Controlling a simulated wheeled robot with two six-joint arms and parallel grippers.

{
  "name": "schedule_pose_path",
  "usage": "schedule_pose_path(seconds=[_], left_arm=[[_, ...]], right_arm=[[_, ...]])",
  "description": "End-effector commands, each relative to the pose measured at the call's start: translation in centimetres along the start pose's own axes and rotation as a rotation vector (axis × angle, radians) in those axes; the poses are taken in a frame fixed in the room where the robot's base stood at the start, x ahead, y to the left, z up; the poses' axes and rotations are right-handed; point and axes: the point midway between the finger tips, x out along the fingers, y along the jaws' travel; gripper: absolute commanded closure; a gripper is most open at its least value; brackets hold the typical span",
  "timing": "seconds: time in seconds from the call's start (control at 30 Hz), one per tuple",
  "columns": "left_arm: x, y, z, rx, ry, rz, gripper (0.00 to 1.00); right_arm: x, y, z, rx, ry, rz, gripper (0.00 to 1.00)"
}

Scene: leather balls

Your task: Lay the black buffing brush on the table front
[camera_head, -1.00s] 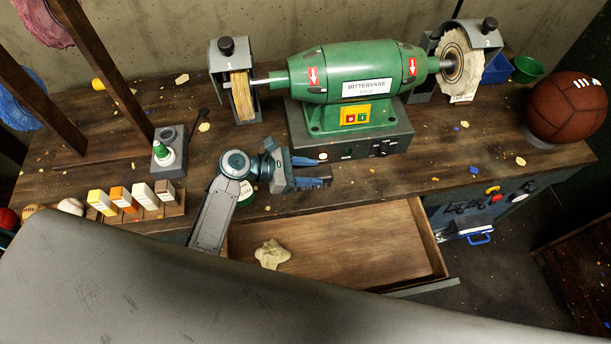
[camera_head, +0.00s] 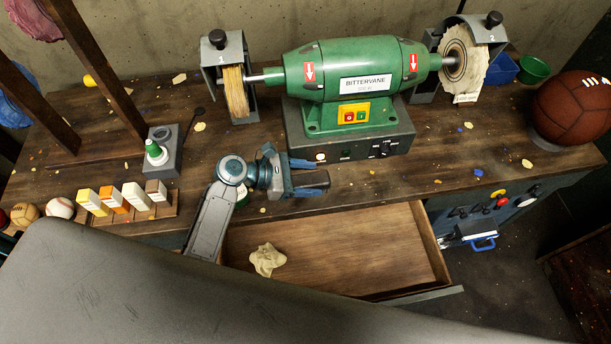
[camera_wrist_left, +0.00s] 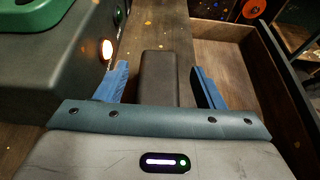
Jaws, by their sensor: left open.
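My left gripper (camera_head: 308,177) is open over the table front, between the buffing machine and the open drawer. In the left wrist view, the black brush (camera_wrist_left: 160,75) is a dark, narrow block between the two blue fingers (camera_wrist_left: 162,88). A gap shows on each side of it. It appears to lie on the wooden tabletop, with its near end hidden by the gripper body. In the head view, the gripper largely hides it. The table (camera_head: 455,168) is brown wood. My right gripper is not in view.
The green buffing machine (camera_head: 352,68) stands close behind the gripper. The drawer (camera_head: 350,245) is pulled out in front, with a pale cloth (camera_head: 267,259) inside. A rack of bars (camera_head: 133,197) and a green-capped bottle (camera_head: 155,152) are left. A brown ball (camera_head: 570,108) is right.

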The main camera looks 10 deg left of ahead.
Motion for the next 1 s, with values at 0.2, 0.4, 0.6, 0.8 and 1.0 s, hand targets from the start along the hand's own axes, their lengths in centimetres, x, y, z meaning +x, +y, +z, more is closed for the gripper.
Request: schedule_pose_path(seconds=[0.2,0.4,0.6,0.8,1.0], left_arm=[[-1.5,0.1,-0.1,0.003,0.003,0.002,0.38],[-5.0,0.1,-0.2,0.004,0.006,0.002,0.38],[-8.4,0.0,-0.2,0.003,0.006,0.001,0.38],[-10.8,0.0,-0.1,0.001,0.003,0.0,0.38],[-11.9,0.0,0.1,0.001,0.001,0.001,0.38]], right_arm=[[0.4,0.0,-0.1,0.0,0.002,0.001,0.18],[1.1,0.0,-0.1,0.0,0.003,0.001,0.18],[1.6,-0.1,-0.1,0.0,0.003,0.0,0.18],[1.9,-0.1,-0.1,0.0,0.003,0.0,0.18],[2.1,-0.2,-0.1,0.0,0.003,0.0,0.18]])
